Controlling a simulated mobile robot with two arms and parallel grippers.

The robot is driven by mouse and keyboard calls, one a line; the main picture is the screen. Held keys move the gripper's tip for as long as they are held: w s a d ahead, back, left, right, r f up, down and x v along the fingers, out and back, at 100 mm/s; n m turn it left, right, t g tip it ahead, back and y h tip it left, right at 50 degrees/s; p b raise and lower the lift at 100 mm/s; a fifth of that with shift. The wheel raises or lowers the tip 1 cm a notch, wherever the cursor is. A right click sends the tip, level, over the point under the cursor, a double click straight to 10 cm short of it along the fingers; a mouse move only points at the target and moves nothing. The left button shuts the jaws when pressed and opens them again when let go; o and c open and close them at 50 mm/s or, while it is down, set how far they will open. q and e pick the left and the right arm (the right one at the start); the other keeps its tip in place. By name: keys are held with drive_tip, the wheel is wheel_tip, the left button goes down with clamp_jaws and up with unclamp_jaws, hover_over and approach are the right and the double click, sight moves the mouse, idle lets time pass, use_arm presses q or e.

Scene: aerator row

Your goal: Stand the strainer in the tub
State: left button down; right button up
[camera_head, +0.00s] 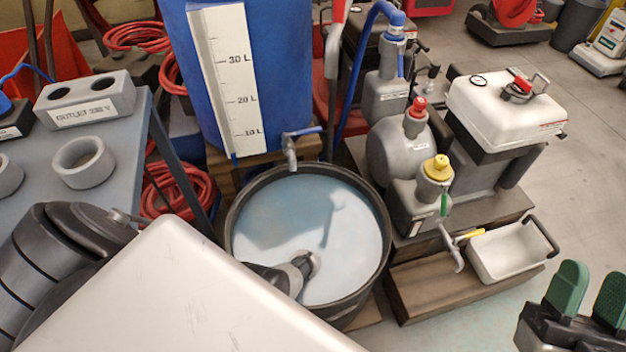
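The tub (378,262) is round and black, filled with pale cloudy water, and stands on the floor in the middle. A dark grey piece with a lighter round end (303,265) reaches into the tub from its lower left. It may be the strainer, lying tilted, but I cannot tell for certain. A large white surface in front hides its rear part. My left arm comes in at the left, and its gripper is hidden. My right gripper (588,295) is at the lower right, well away from the tub. Its green fingers are apart, with nothing visible between them.
A blue barrel (278,70) with a litre scale stands behind the tub; its tap (290,148) is at the rim. Grey pump units (405,150) and a white tray (510,252) crowd the right. A grey bench (115,200) stands left. Red hoses (165,190) lie beneath.

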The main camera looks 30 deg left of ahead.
use_arm(q)
drive_tip(key=c, duration=0.6)
unclamp_jaws()
drive_tip(key=shift+f, duration=0.1)
